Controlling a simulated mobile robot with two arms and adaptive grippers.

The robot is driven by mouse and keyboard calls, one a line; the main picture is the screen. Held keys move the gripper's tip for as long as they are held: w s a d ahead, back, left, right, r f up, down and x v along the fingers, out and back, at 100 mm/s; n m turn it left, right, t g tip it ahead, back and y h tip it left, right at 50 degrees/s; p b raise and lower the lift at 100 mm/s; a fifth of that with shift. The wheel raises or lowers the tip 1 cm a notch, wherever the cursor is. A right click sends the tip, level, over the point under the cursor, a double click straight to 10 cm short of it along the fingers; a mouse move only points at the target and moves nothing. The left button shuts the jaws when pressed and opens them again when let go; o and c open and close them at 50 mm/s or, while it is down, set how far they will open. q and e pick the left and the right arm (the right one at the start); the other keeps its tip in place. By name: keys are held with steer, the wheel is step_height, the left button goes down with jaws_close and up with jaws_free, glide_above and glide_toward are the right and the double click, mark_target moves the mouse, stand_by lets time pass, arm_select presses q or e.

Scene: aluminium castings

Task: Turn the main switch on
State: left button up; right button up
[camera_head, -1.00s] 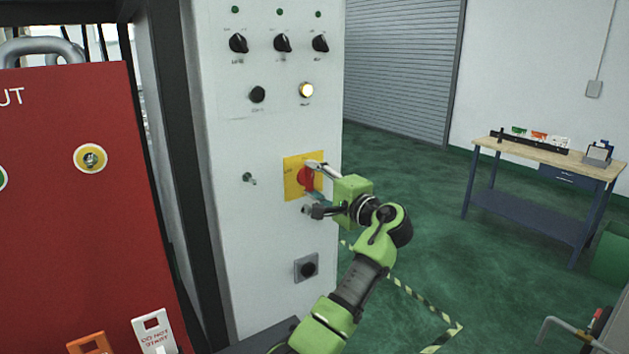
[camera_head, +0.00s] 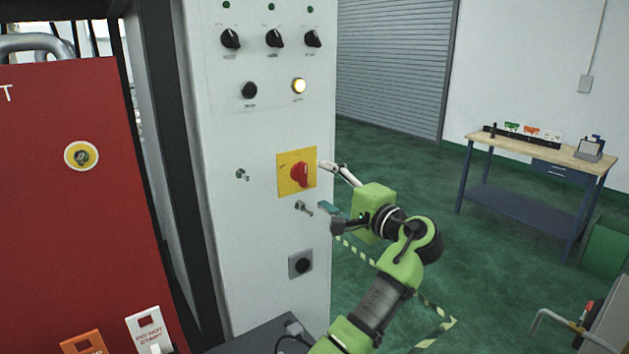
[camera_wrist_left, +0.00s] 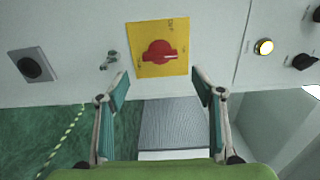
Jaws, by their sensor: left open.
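The main switch is a red rotary handle (camera_head: 300,174) on a yellow square plate (camera_head: 284,186), on the white cabinet's front. In the left wrist view the red handle (camera_wrist_left: 159,53) lies across the yellow plate (camera_wrist_left: 146,32), beyond and between my fingers. My left gripper (camera_head: 325,187) is open and empty, just right of the plate and apart from the handle. Its two spread fingers also show in the left wrist view (camera_wrist_left: 161,88). My right gripper is not in view.
The white cabinet (camera_head: 235,290) carries black knobs (camera_head: 273,38), a lit lamp (camera_head: 299,86), a small toggle (camera_head: 303,207) below the plate and a black socket (camera_head: 300,264). A red panel (camera_head: 70,220) stands left. A workbench (camera_head: 545,152) stands far right across open green floor.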

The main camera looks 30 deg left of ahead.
arm_select(q)
steer(key=v, duration=0.4)
steer(key=shift+d, duration=0.1)
stand_by(0.4)
